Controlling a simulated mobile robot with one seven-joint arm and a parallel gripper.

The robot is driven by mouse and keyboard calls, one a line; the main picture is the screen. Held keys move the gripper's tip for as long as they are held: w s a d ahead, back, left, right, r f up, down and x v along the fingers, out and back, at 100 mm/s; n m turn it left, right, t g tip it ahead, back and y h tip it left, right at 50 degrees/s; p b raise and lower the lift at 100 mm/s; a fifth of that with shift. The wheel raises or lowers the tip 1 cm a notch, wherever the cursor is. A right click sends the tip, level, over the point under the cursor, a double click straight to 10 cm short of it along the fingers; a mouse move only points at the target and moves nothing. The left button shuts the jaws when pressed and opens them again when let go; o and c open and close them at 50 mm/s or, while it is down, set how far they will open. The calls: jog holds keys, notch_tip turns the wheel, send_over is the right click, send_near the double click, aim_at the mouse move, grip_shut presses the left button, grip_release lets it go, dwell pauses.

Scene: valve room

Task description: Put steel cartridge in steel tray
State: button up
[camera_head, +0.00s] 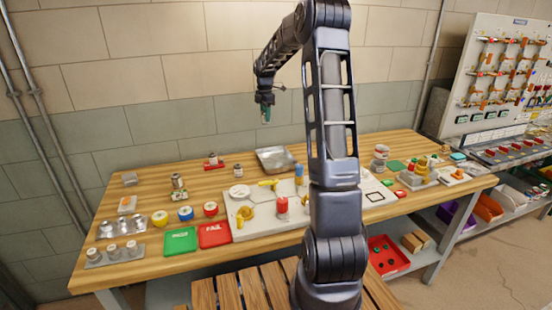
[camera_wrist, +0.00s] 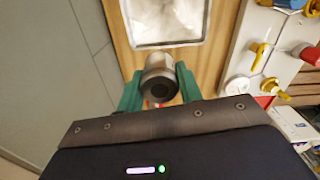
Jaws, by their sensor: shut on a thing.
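My gripper (camera_head: 266,114) is raised above the back of the wooden table, to the left of my arm's column. In the wrist view its green fingers (camera_wrist: 159,72) are shut on the steel cartridge (camera_wrist: 158,86), a short metal cylinder with a dark round end facing the camera. The cartridge is too small to make out in the head view. The steel tray (camera_head: 275,160) is a shallow, shiny rectangular pan on the table behind the white board. In the wrist view the tray (camera_wrist: 170,22) lies just beyond the cartridge and looks empty.
Small canisters (camera_head: 238,171) stand left of the tray. The white board (camera_head: 262,222) with yellow and red fittings lies in front. Green (camera_head: 180,241) and red (camera_head: 214,234) trays sit at the front left. A valve panel (camera_head: 500,75) stands at the right.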

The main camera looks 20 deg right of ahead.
jog(key=s+d, duration=0.1)
jog(key=d, duration=0.2)
send_over(276, 162)
notch_tip(276, 162, down, 20)
dwell(0.6)
jog(key=shift+f, duration=0.15)
jog(key=o, duration=1.2)
jog(key=shift+c, duration=0.2)
